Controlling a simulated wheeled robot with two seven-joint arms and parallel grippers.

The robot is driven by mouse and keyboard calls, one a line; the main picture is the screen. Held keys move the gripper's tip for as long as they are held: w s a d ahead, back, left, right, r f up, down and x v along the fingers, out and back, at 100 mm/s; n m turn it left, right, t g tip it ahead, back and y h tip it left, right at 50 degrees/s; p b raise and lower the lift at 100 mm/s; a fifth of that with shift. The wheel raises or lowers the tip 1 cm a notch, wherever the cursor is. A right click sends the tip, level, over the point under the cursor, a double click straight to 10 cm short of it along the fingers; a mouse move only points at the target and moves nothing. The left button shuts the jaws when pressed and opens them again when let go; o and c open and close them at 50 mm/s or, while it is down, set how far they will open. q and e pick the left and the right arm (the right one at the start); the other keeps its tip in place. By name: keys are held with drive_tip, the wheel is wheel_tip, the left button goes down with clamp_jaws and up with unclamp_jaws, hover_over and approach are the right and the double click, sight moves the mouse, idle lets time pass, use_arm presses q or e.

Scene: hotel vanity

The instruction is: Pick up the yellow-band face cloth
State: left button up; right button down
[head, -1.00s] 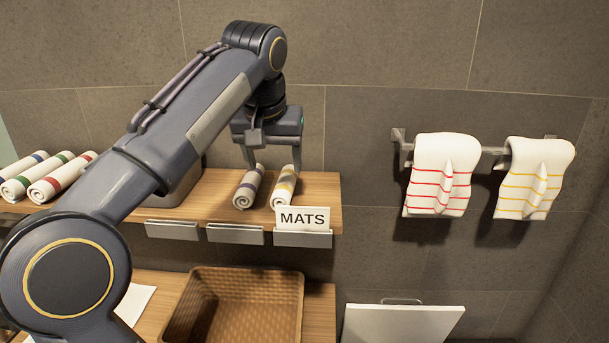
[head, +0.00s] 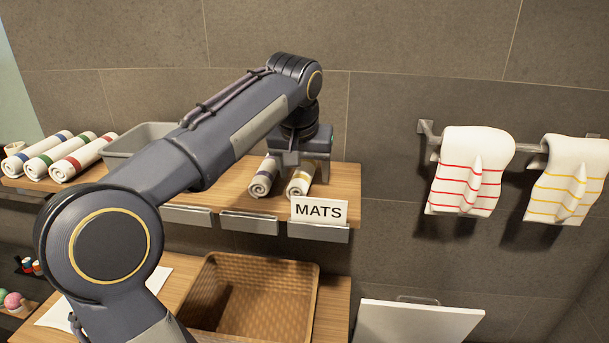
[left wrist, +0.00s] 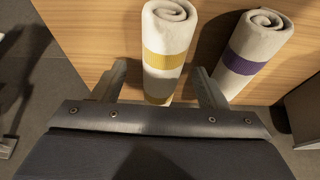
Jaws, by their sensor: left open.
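The yellow-band face cloth (head: 299,184) is a rolled white cloth lying on the wooden shelf behind the MATS sign. In the left wrist view the cloth (left wrist: 167,58) lies between my two fingers, its yellow band facing up. My left gripper (head: 302,163) is open and low over this cloth in the head view, hiding its far part. In the left wrist view the fingers of the gripper (left wrist: 160,84) stand apart on either side of the roll, with a gap visible at the left. The right gripper is not in view.
A purple-band rolled cloth (head: 263,179) lies close beside, near one finger in the wrist view. The MATS sign (head: 318,210) stands at the shelf's front edge. A grey bin (head: 140,140) and several rolled cloths are farther left. A wicker basket (head: 262,262) sits below.

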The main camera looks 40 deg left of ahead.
use_arm(q)
drive_tip(key=c, duration=1.1)
drive_tip(key=shift+o, duration=0.2)
drive_tip(key=shift+r, duration=0.1)
drive_tip(key=shift+r, duration=0.6)
drive_tip(key=v, duration=0.5)
drive_tip(key=s+v, duration=0.1)
drive_tip(key=v, duration=0.2)
drive_tip(key=shift+s+d, duration=0.25)
drive_tip(key=shift+d, duration=0.1)
drive_tip(key=s+d+r, duration=0.4)
drive_tip(key=s, duration=0.4)
drive_tip(key=shift+s+r, duration=0.15)
drive_tip(key=shift+s, duration=0.1)
